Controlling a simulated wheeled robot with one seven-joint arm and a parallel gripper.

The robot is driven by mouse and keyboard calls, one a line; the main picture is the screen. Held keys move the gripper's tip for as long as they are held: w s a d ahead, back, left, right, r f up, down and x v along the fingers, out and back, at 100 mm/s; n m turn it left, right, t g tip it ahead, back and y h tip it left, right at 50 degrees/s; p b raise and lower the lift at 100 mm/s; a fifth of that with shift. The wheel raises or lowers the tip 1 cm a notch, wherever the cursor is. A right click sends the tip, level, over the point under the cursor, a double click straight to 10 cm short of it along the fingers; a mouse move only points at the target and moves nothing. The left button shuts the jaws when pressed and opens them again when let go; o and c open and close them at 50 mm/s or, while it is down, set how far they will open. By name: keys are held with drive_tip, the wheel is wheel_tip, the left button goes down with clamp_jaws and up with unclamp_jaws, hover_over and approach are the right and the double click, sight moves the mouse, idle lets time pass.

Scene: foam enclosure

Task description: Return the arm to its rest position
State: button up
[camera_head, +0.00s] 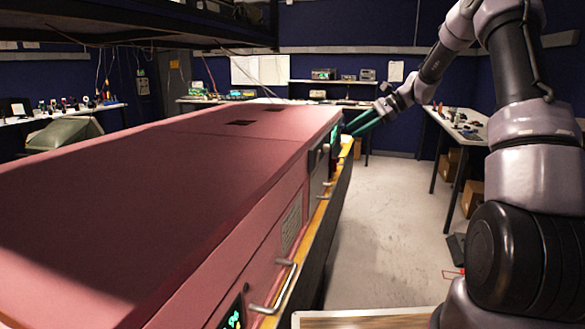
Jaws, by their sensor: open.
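My arm rises at the right side of the head camera view, bends over at the top, and reaches down and left toward the middle. My gripper (354,129), with long green fingers, is at its end. Its fingers are apart, and nothing shows between them. In the picture the fingertips lie close to the far right end of the large pink foam enclosure (140,190). I cannot tell whether they touch it.
The enclosure's right side has metal handles (272,292) and a yellow ledge (335,188). Grey floor (385,230) to its right is open. A side table (460,128) stands at right, with cardboard boxes (471,199) below. A bench (300,100) lines the back.

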drive_tip(key=s+a+r+n+h, duration=0.1)
drive_tip(key=s+r+n+h, duration=0.2)
drive_tip(key=s+r, duration=0.55)
drive_tip(key=s+d+r+n+t+h, duration=0.1)
drive_tip(key=s+d+n+t+h, duration=0.1)
drive_tip(key=s, duration=1.2)
drive_tip(key=s+d+r+n+t+h, duration=0.2)
drive_tip(key=s+n+t+h, duration=0.1)
drive_tip(key=s, duration=1.1)
drive_tip(key=shift+s+d+n+t+h, duration=0.25)
drive_tip(key=shift+n+t+h, duration=0.2)
drive_tip(key=shift+n, duration=0.45)
drive_tip(key=shift+w+g, duration=0.1)
drive_tip(key=shift+g, duration=0.15)
